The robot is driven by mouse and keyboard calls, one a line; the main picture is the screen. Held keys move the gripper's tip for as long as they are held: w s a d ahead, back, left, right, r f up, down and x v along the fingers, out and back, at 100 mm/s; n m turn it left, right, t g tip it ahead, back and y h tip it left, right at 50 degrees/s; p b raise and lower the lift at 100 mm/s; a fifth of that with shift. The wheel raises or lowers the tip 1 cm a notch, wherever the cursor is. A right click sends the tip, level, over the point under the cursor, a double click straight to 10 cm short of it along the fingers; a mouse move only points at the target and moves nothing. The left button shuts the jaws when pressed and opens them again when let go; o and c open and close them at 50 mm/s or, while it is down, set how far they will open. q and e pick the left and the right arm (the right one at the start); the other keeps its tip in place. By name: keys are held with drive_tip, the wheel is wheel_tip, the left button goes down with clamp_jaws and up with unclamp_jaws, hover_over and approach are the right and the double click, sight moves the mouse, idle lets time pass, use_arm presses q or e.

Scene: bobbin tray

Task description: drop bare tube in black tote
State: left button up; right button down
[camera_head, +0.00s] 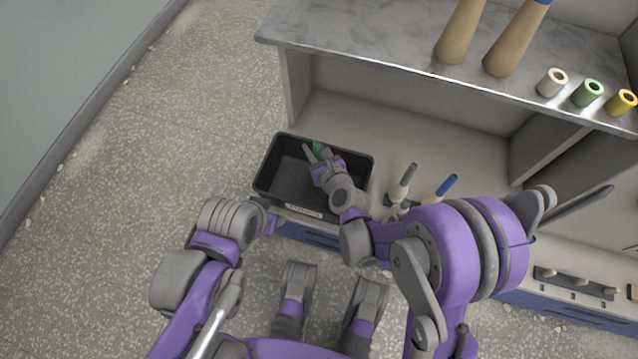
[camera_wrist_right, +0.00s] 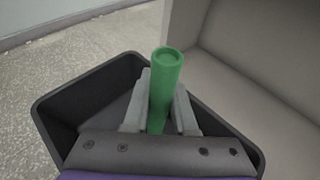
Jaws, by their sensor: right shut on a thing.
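The bare tube is green and shut in my right gripper (camera_head: 318,156); its top shows in the head view (camera_head: 319,147). In the right wrist view the green tube (camera_wrist_right: 164,85) stands up between both fingers of the right gripper (camera_wrist_right: 161,102). The black tote (camera_head: 268,163) lies below the gripper, and its wall also shows in the right wrist view (camera_wrist_right: 62,98). The gripper and tube are over the tote's opening. The tote's visible floor is empty; part is hidden by my arm. My left arm ends left of the tote's front; its fingers are not clear.
A grey upper shelf (camera_head: 350,38) holds two tan cones (camera_head: 461,32) and white (camera_head: 551,82), green (camera_head: 587,93) and yellow (camera_head: 621,102) spools. Pegs with a white-and-grey piece (camera_head: 403,183) and a blue-tipped piece (camera_head: 440,189) stand right of the tote. Open floor lies to the left.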

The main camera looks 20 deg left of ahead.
drive_tip(key=shift+f, duration=0.35)
drive_tip(key=c, duration=0.6)
unclamp_jaws()
drive_tip(key=shift+c, duration=0.2)
drive_tip(key=p+v, duration=0.1)
drive_tip(key=v, duration=1)
drive_tip(key=shift+p, duration=0.3)
drive_tip(key=shift+r, duration=0.1)
